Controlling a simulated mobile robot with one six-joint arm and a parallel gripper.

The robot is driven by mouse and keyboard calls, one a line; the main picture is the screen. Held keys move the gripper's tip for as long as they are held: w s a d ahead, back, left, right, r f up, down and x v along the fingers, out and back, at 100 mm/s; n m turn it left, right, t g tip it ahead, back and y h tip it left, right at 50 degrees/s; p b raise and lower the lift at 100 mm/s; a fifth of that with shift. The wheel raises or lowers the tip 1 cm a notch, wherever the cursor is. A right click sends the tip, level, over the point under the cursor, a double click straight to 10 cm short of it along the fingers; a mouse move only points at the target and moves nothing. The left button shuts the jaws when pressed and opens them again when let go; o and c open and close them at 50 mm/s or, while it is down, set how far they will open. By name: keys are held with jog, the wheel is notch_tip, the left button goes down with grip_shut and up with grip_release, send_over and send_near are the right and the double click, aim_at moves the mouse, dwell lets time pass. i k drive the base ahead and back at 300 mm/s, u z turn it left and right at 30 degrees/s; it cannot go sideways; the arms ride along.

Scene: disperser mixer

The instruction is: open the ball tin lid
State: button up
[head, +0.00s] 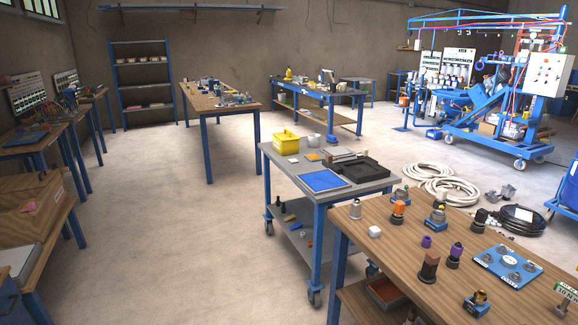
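I cannot make out for certain which object is the ball tin or its lid. A yellow box-like container (285,141) stands at the far left corner of the grey cart top, but it is too small to tell whether it is the tin or whether its top is open or shut. A small white block-shaped item (375,231) sits on the near wooden bench, also too small to identify. My gripper is not in view.
The grey cart (352,186) holds a blue mat (323,180) and a black tray (360,170). The near wooden bench (385,262) carries several fittings and a blue plate (502,266). Hoses (432,172) lie on the floor at right. Floor left of the cart (190,240) is clear.

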aim_at(287, 135)
jog(key=u, duration=0.15)
jog(key=i, duration=1.65)
jog(key=u, duration=0.4)
jog(key=i, duration=0.8)
jog(key=u, duration=0.6)
jog(key=i, duration=0.9)
jog(key=u, duration=0.25)
